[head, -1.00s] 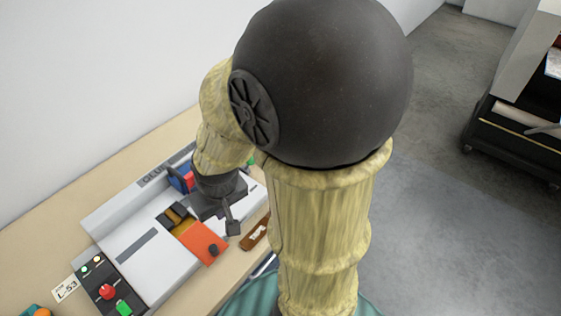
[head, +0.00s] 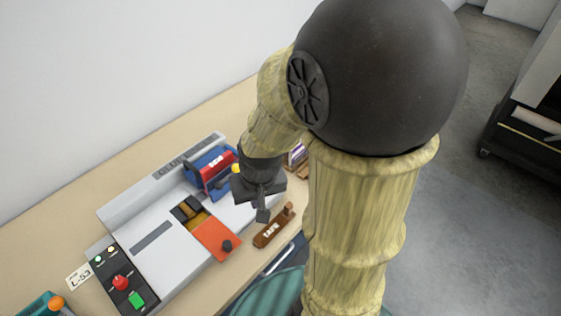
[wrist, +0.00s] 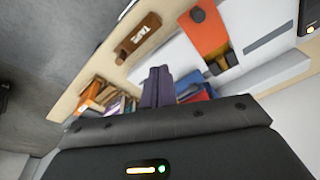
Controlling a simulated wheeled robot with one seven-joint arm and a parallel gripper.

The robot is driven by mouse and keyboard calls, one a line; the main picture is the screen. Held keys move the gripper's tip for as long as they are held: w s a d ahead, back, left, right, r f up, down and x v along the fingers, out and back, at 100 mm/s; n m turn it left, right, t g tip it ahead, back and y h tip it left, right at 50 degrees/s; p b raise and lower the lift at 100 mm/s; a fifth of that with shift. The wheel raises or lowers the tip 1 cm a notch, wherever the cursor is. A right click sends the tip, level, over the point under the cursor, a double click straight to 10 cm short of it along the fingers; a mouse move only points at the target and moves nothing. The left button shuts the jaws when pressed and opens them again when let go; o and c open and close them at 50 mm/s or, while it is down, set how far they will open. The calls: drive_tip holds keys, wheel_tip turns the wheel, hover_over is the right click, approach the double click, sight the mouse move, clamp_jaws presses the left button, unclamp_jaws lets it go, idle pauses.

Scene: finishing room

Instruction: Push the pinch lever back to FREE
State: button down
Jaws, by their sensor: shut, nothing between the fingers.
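A grey-white gluing machine (head: 185,255) sits on the bench. A blue and red unit (head: 212,170) stands at its right end, with a small yellow knob (head: 236,168) beside my wrist. I cannot tell for sure which part is the pinch lever, and no FREE mark can be read. An orange plate with a black knob (head: 227,246) lies at the machine's front; the plate also shows in the wrist view (wrist: 207,38). My gripper (head: 263,214) is shut and empty at the machine's right end. Its fingers (wrist: 157,76) lie together in the wrist view.
A brown holder marked TAPE (head: 270,231) lies on the bench just in front of my gripper. A dark panel with a red knob (head: 120,283) and green button (head: 137,299) is at the machine's left. Small boxes (head: 297,153) stand beyond my wrist. A wall runs behind.

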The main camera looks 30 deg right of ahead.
drive_tip(key=w+d+f+m+y+b, duration=0.3)
drive_tip(key=d+f+m+y, duration=0.35)
drive_tip(key=m, duration=0.95)
drive_tip(key=w+d+f+m+t+b, duration=0.1)
drive_tip(key=w+d+m+t, duration=0.1)
drive_tip(key=d+m+t, duration=0.2)
drive_tip(key=w+d+f+m+t+b, duration=0.1)
drive_tip(key=d+m+t, duration=0.3)
drive_tip(key=d+m, duration=0.4)
drive_tip(key=w+d+h, duration=0.1)
drive_tip(key=d, duration=0.2)
drive_tip(key=shift+w+d, duration=0.3)
drive_tip(key=shift+d, duration=0.05)
drive_tip(key=shift+f, duration=0.15)
drive_tip(key=w+a+r+p+x, duration=0.1)
drive_tip(key=r+x, duration=0.1)
drive_tip(key=x, duration=1)
drive_tip(key=shift+w, duration=0.45)
drive_tip(key=shift+a+r+p, duration=0.15)
drive_tip(key=shift+r+p, duration=0.1)
drive_tip(key=shift+p, duration=0.35)
